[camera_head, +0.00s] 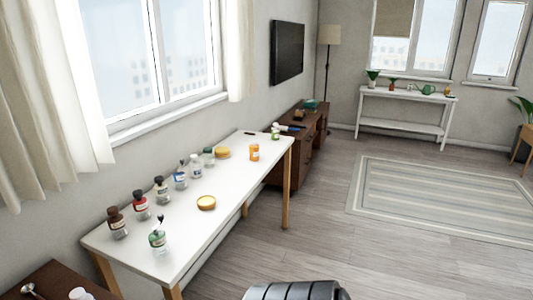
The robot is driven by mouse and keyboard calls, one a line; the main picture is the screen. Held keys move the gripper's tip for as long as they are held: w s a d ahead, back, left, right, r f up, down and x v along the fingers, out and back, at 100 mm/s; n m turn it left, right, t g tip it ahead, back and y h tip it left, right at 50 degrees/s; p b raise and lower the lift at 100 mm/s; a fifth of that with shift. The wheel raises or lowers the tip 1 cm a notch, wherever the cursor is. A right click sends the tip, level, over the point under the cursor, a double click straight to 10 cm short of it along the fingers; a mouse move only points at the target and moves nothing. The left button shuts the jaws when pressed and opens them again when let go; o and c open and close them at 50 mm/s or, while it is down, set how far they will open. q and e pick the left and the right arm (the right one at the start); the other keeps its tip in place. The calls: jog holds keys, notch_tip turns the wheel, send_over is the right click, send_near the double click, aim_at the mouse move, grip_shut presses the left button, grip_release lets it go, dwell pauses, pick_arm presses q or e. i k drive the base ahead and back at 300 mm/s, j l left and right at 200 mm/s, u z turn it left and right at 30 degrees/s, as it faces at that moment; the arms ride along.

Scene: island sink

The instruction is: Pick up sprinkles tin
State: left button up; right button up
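No label that reads as sprinkles is legible, so I cannot tell which item is the sprinkles tin. A low round container with a yellow-tan top (206,203) stands on the white table (226,185), near its middle. An orange container with a white band (254,152) stands toward the table's far right end. A yellowish round item (222,153) lies near the wall side. Neither of my grippers shows. A dark ribbed part at the bottom edge seems to be my own body.
A dark cabinet (289,165) stands beyond. The wooden floor (330,225) to the right is clear.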

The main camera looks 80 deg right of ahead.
aim_at(254, 151)
jog(key=z, duration=2.45)
